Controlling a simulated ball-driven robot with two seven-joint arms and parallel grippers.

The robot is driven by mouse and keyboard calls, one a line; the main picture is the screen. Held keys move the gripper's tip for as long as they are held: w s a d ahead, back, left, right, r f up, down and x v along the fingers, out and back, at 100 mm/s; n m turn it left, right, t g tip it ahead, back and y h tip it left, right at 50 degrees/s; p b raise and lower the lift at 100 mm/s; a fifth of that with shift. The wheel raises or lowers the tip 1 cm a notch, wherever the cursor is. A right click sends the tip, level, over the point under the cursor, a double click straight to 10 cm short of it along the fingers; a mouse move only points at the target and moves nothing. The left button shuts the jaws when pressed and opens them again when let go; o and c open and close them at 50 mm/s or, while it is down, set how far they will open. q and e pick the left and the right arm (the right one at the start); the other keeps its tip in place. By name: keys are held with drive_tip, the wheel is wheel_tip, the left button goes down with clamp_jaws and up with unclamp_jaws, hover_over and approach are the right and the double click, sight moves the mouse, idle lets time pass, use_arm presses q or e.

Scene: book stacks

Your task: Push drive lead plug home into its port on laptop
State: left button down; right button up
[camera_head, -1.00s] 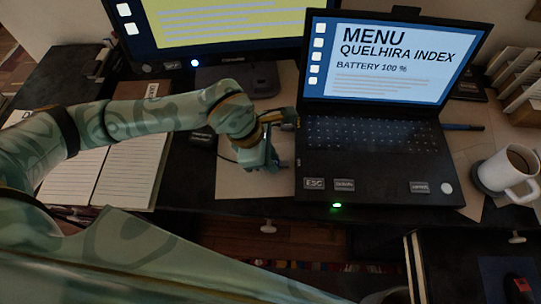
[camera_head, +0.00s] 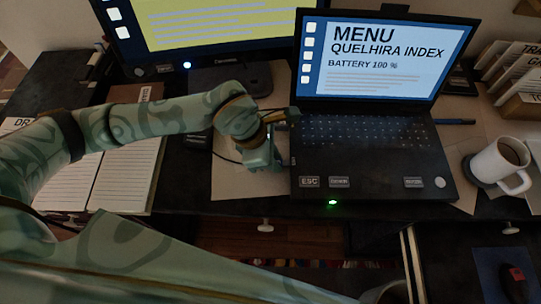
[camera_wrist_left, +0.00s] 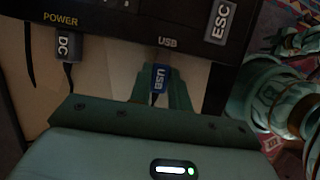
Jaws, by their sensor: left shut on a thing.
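The open black laptop (camera_head: 375,175) stands on the desk with its menu screen lit. My left gripper (camera_head: 279,158) is at the laptop's left side. In the left wrist view, the left gripper (camera_wrist_left: 160,90) is shut on the blue drive lead plug marked USB (camera_wrist_left: 160,76). The plug points at the laptop's side edge (camera_wrist_left: 120,22), just below the printed USB label. Its tip is at or very near the edge; I cannot tell how deep it sits, and the port opening is hidden. My right gripper is not in view.
A grey DC plug (camera_wrist_left: 68,46) with a cable sits beside the USB plug, under the POWER label. A white mug (camera_head: 497,163) stands right of the laptop. An open notebook (camera_head: 122,178) lies at left, and a monitor (camera_head: 220,30) stands behind.

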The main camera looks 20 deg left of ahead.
use_arm(q)
drive_tip(key=shift+w+d, duration=0.25)
drive_tip(key=shift+d, duration=0.45)
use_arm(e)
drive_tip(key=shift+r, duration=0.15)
use_arm(q)
drive_tip(key=c, duration=1.2)
unclamp_jaws()
drive_tip(key=shift+c, duration=0.2)
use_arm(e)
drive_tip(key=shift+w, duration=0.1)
use_arm(q)
drive_tip(key=p+v, duration=0.5)
drive_tip(key=v, duration=1.1)
drive_tip(key=shift+r, duration=0.2)
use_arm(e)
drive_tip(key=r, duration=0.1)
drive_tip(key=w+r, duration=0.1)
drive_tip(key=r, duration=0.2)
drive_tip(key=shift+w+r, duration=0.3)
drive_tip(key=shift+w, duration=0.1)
